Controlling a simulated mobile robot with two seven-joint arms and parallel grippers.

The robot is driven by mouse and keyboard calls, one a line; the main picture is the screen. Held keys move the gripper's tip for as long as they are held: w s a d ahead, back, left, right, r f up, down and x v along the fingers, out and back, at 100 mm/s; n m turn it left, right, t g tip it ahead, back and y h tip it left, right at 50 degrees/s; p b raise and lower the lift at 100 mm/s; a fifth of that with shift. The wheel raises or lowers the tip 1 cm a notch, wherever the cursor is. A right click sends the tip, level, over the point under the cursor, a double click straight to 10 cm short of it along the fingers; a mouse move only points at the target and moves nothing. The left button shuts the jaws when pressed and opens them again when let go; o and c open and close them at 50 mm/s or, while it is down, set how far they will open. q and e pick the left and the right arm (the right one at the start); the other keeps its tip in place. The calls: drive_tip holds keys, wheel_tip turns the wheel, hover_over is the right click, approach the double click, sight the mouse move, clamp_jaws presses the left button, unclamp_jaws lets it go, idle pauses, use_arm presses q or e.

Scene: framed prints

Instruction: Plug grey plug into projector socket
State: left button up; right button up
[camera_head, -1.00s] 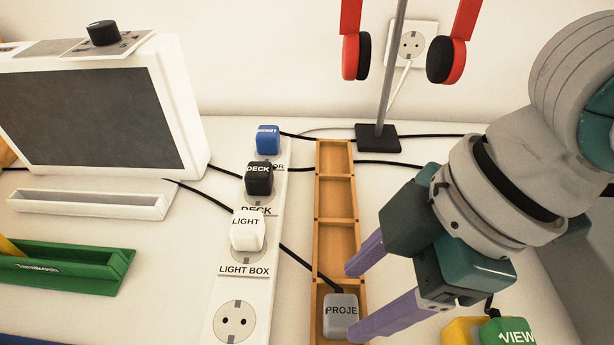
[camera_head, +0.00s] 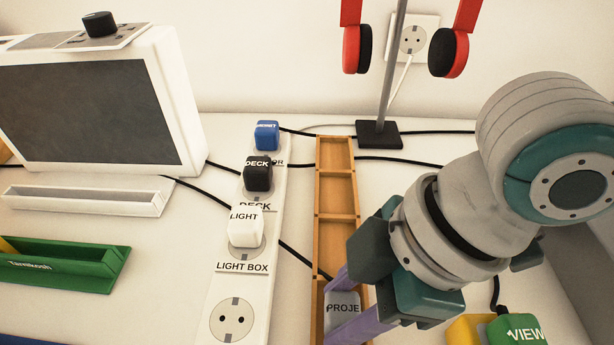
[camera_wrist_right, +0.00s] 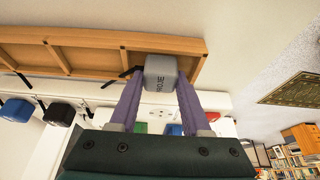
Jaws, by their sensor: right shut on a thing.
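The grey plug (camera_head: 342,302), lettered "PROJE", is in the front compartment of the wooden tray (camera_head: 336,187). My right gripper (camera_head: 345,312) is shut on it, with one purple finger on either side. In the right wrist view the grey plug (camera_wrist_right: 160,72) shows between the fingertips (camera_wrist_right: 158,84), by the tray's wall. The white power strip (camera_head: 213,290) lies to the left of the tray. Its front socket (camera_head: 232,319) is empty; any label below it is out of view. My left gripper is not in view.
Blue (camera_head: 266,135), black (camera_head: 257,174) and white (camera_head: 245,227) plugs fill the strip's other visible sockets. Black cables cross the table. A headphone stand (camera_head: 378,133) stands behind the tray. A green plug (camera_head: 515,329) is at front right.

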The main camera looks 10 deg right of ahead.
sight(342, 308)
clamp_jaws()
use_arm(q)
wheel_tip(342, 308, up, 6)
drive_tip(key=p, duration=0.5)
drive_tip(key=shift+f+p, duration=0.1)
drive_tip(key=shift+p, duration=0.3)
use_arm(e)
wheel_tip(342, 308, up, 20)
